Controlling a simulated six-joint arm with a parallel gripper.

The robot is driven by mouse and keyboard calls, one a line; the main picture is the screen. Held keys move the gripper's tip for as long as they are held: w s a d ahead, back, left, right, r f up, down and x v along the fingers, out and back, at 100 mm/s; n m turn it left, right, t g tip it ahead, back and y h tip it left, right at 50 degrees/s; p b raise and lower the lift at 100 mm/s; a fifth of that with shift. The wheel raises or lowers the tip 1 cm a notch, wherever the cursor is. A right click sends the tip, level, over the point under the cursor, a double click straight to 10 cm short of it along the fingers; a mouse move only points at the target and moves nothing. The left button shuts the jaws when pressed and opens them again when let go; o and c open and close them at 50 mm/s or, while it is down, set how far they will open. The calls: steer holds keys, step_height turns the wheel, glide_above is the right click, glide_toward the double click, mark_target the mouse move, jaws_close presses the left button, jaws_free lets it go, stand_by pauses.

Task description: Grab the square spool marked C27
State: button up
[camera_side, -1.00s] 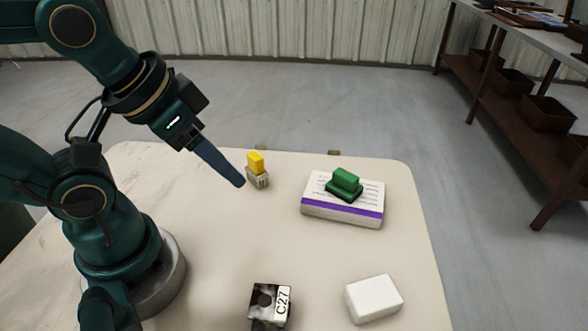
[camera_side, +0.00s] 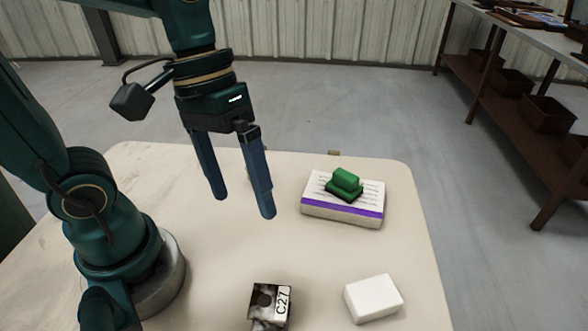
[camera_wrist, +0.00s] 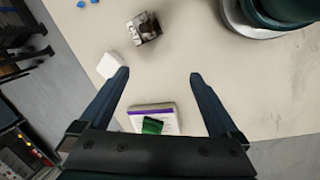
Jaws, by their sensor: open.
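The square spool marked C27 (camera_side: 268,305) sits on the table near the front edge of the side view. It is a dark and metallic block with a round dark hole and a white C27 label. It also shows in the wrist view (camera_wrist: 146,27), at the top, beyond the fingertips. My gripper (camera_side: 243,207) is open and empty, pointing down above the table, behind the spool in the side view. In the wrist view its blue fingers (camera_wrist: 158,74) are spread wide, with bare table between the tips.
A white block (camera_side: 373,298) lies right of the spool. Small blue pieces (camera_wrist: 88,3) show at the wrist view's top. The table (camera_side: 215,255) is clear between gripper and spool.

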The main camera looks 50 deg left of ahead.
mark_target(271, 291)
steer(key=d+f+n+g+h, duration=0.1)
steer(key=f+n+g+h, duration=0.1)
steer(key=f+g, duration=0.1)
steer(key=w+d+f+n+g+h, duration=0.1)
steer(key=d+f+n+g+h, duration=0.1)
steer(key=f+g, duration=0.1)
steer(key=w+d+f+n+g+h, duration=0.1)
steer(key=d+f+g+h, duration=0.1)
steer(key=f+g, duration=0.1)
steer(key=shift+d+f+n, duration=0.1)
steer(key=shift+f+n, duration=0.3)
steer(key=shift+f, duration=0.15)
steer(key=shift+s+f+g+h, duration=0.3)
steer(key=shift+s+f+h, duration=0.1)
steer(key=shift+s+f, duration=0.2)
steer(key=shift+x, duration=2.45)
steer(key=shift+f, duration=0.1)
jaws_close()
